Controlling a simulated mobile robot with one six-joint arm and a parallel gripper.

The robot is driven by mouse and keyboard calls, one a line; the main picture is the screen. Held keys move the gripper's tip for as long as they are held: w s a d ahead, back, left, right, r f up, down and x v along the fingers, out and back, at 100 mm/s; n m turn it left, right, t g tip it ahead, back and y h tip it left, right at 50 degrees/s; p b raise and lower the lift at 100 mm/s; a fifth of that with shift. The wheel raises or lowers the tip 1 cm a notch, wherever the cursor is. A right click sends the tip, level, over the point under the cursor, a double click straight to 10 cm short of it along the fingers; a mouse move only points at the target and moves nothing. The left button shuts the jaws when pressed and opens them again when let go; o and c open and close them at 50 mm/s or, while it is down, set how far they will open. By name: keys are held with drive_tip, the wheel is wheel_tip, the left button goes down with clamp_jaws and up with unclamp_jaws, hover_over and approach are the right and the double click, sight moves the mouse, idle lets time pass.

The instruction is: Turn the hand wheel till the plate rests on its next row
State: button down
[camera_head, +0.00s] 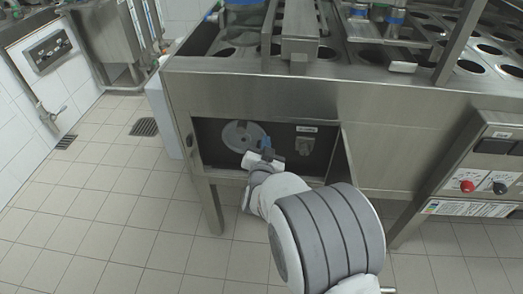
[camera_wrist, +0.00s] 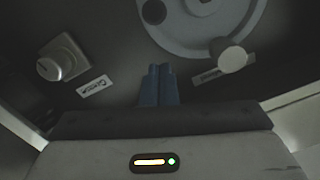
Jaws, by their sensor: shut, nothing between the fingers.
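The hand wheel (camera_head: 238,135) is a grey disc inside an open recess in the front of the steel machine. In the wrist view the wheel (camera_wrist: 185,28) fills the top, with its pale round handle knob (camera_wrist: 230,56) near the rim. My gripper (camera_head: 265,143) is in the recess mouth in front of the wheel. In the wrist view its blue fingers (camera_wrist: 159,70) are together and empty, pointing just below the wheel's rim, left of the knob and apart from it. The plate (camera_head: 480,50) with round cup holes lies on top of the machine.
A smaller square-based knob (camera_wrist: 62,58) with a label (camera_wrist: 95,86) sits beside the wheel. An open flap (camera_head: 340,158) stands at the recess's right side. A control box with a red button (camera_head: 467,186) is at the right. Tiled floor (camera_head: 110,190) is clear at the left.

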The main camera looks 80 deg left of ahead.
drive_tip(key=shift+s+a+f, duration=0.2)
drive_tip(key=shift+s+f, duration=0.1)
drive_tip(key=shift+f, duration=0.5)
drive_tip(key=shift+s+a+f, duration=0.15)
drive_tip(key=shift+s+f, duration=0.15)
drive_tip(key=shift+f, duration=0.45)
